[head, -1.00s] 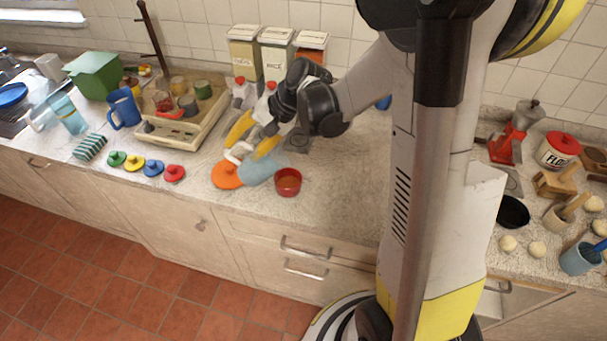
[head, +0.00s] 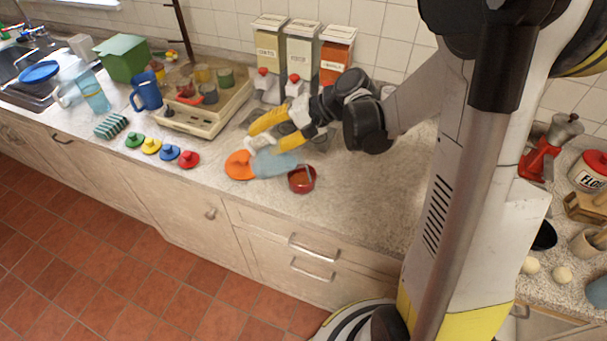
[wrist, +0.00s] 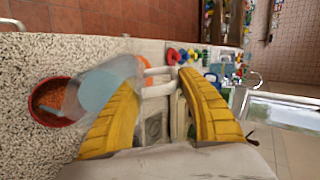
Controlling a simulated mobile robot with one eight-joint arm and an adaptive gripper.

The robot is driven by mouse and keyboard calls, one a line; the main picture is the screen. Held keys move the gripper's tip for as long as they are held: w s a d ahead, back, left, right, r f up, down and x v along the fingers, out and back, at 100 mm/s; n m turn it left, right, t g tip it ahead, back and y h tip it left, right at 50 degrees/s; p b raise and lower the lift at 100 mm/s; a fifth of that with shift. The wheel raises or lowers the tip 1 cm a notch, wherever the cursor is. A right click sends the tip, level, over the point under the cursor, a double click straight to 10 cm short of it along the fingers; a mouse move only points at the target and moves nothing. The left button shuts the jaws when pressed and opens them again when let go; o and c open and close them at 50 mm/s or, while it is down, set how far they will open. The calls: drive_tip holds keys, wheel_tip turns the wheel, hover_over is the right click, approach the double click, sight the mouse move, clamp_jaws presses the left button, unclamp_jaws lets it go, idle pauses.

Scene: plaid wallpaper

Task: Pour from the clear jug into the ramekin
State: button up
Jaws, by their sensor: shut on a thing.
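The clear jug (head: 275,164) lies tilted well over, with pale blue showing in its body. It also shows in the wrist view (wrist: 100,88). Its lower end reaches the rim of the ramekin. My gripper (head: 262,137) has its yellow fingers around the pale jug handle (wrist: 157,81) and is shut on it. The red ramekin (head: 302,180) stands upright on the counter, just right of the jug; in the wrist view its inside (wrist: 55,97) looks orange-brown. I cannot tell whether anything is flowing.
An orange disc (head: 239,165) lies left of the jug. Several coloured knobbed lids (head: 169,153) and a striped sponge (head: 111,126) lie farther left. A beige tray (head: 205,122) and tall canisters (head: 302,52) stand behind. The counter right of the ramekin (head: 360,200) is clear.

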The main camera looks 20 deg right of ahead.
drive_tip(key=shift+s+d+r+y+b, duration=0.15)
drive_tip(key=shift+d+y+b, duration=0.15)
idle(1.5)
